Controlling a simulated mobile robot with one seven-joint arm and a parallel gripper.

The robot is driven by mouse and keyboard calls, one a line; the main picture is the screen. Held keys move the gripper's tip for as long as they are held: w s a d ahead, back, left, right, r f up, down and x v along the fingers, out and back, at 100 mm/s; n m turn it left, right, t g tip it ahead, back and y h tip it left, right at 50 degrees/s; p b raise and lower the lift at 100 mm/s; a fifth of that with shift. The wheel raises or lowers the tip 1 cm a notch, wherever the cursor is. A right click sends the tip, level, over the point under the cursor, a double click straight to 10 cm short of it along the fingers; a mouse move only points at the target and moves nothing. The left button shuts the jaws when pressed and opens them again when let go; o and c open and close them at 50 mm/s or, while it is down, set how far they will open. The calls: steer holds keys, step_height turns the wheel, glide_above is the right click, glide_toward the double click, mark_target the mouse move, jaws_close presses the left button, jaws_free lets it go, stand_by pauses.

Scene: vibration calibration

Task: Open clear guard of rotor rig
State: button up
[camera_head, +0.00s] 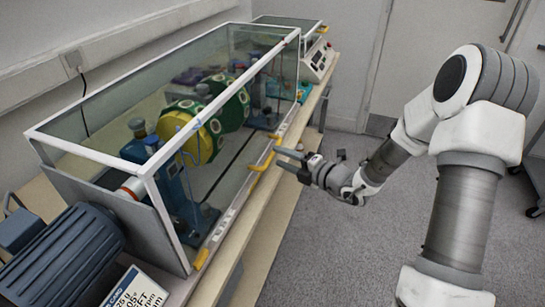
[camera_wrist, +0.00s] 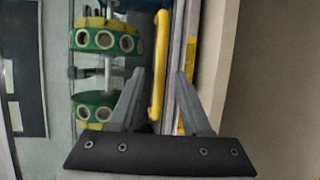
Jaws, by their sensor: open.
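The clear guard (camera_head: 108,157) is a see-through box with a white frame over the rotor rig, and it looks shut. Inside are green and yellow rotor discs (camera_head: 205,142), which also show in the wrist view (camera_wrist: 95,98). A yellow handle (camera_head: 262,161) sits on the guard's lower front edge. My gripper (camera_head: 277,158) is open beside this handle, its fingers pointing at the guard. In the wrist view the yellow handle (camera_wrist: 161,50) runs lengthwise between my two open fingers (camera_wrist: 159,75). I cannot tell whether either finger touches it.
A blue motor (camera_head: 65,262) and a printed label card (camera_head: 138,290) are at the near end of the wooden bench (camera_head: 262,235). A second clear-covered unit with a white control box (camera_head: 318,60) stands at the far end.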

mark_target(274, 154)
steer(key=shift+x, duration=2.1)
jaws_close()
